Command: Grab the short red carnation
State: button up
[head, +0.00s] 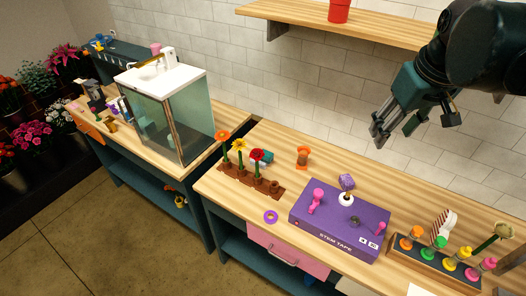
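A red flower (257,155), which looks like the red carnation, stands upright on a green stem in a brown block (236,180). It is the rightmost of the flowers there, beside a yellow flower (239,144) and an orange flower (222,135). Its height against the others is hard to judge from this angle. My gripper (414,130) hangs at the upper right, in the air above the bench and well apart from the red flower. Its fingers look spread, with nothing visible between them.
A purple stem tape box (335,238) carries a purple flower (346,182) and a pink item (316,200). A purple ring (271,216) and an orange spool (303,156) lie near the block. A rack of coloured bottles (432,262) stands at right. A shelf (340,20) hangs above.

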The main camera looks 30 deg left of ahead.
jog(key=w+a+n+g, duration=0.1)
jog(key=w+a+n, duration=0.2)
jog(key=a, duration=0.8)
jog(key=n+g+h, duration=0.1)
jog(key=n+g, duration=0.1)
jog(key=n, duration=0.5)
send_over(257, 148)
notch_tip(257, 148, down, 9)
notch_tip(257, 148, down, 18)
jog(key=shift+r, duration=0.25)
jog(key=shift+f, duration=0.55)
jog(key=shift+f, duration=1.3)
